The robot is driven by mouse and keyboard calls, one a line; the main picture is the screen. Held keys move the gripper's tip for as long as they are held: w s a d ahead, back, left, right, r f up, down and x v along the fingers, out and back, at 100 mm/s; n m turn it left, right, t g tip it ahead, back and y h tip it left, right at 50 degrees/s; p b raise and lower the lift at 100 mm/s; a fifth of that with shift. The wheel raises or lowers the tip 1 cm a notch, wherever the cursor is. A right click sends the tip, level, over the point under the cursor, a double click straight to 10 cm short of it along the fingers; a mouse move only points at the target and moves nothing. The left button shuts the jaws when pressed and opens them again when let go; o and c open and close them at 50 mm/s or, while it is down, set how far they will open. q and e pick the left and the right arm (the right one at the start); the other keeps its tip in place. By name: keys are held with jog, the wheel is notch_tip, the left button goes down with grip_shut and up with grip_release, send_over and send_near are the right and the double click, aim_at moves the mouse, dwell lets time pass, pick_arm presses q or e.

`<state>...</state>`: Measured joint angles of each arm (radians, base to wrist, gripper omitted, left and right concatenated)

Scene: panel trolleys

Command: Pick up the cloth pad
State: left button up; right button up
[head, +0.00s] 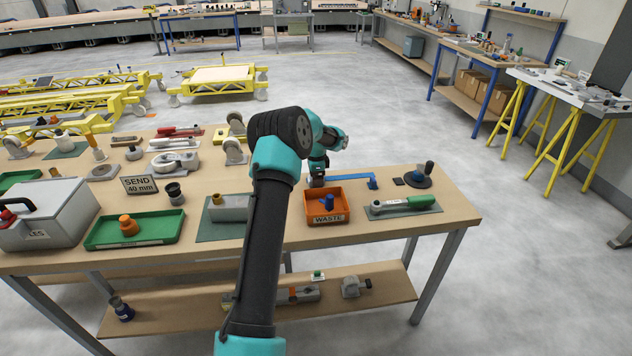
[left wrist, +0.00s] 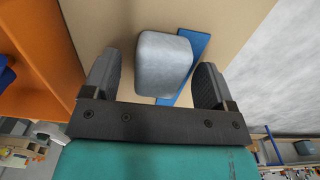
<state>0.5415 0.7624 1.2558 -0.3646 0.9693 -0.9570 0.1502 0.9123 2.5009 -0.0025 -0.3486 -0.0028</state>
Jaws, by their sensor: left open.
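The cloth pad, a grey-blue block with rounded edges (left wrist: 163,64), lies on the wooden bench top in the left wrist view. My left gripper (left wrist: 158,70) is open, with one dark finger on each side of the pad. In the head view my left gripper (head: 317,181) is low over the bench behind the orange bin, and the pad cannot be made out clearly there. My right gripper is not in view.
The orange WASTE bin (head: 327,219) stands just in front of my gripper. A blue strip (head: 352,181) lies beside the pad. A green-handled tool (head: 405,203) on a grey mat and a dark round object (head: 418,178) are to the right.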

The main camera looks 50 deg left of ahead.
pick_arm(q)
jog(key=shift+c, duration=0.4)
jog(key=c, duration=0.9)
